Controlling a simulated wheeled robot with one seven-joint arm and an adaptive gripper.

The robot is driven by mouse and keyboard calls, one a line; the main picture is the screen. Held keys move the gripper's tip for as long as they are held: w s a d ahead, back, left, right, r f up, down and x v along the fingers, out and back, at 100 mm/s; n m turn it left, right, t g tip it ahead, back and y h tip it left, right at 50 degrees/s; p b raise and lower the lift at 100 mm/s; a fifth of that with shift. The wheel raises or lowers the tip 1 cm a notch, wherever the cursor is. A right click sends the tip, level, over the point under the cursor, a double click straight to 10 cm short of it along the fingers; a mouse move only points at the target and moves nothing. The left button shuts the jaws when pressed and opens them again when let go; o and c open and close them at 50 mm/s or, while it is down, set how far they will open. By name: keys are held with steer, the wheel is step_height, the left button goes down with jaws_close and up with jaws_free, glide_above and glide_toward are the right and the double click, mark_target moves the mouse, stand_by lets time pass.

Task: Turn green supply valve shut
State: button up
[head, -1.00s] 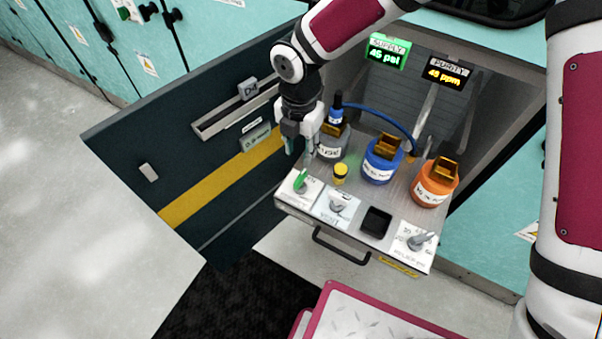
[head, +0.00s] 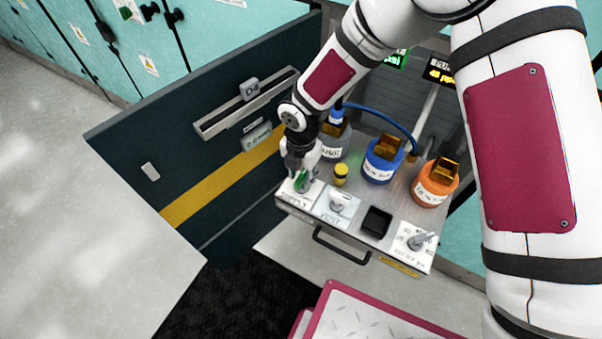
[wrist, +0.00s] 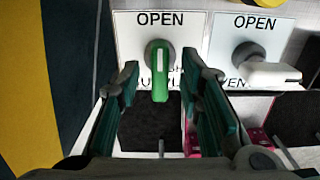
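The green supply valve handle (head: 302,181) stands on the white SUPPLY plate at the left front of the metal tray. In the wrist view the green handle (wrist: 161,76) points straight down the picture, below the word OPEN. My gripper (head: 300,180) is down at the valve in the head view. In the wrist view my gripper (wrist: 172,95) is open, with one teal finger on each side of the handle and gaps between the fingers and the handle. The lower part of the SUPPLY lettering is partly hidden by the handle and fingers.
The white vent valve handle (wrist: 270,75) sits close to the right finger. A yellow-capped piece (head: 341,173), a blue bottle (head: 380,166) and an orange bottle (head: 434,188) stand on the tray. The dark open door (head: 215,160) is at the left. My arm covers much of the displays.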

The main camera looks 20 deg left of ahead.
jaws_close()
steer(key=shift+m, duration=0.3)
steer(key=m+b, duration=0.2)
steer(key=m, duration=0.1)
steer(key=shift+m, duration=0.4)
steer(key=m+b, duration=0.1)
steer(key=m, duration=0.3)
steer(key=shift+m, duration=0.3)
steer(key=m+b, duration=0.1)
steer(key=m, duration=0.7)
steer(key=shift+m+b, duration=0.3)
steer(key=shift+m, duration=0.3)
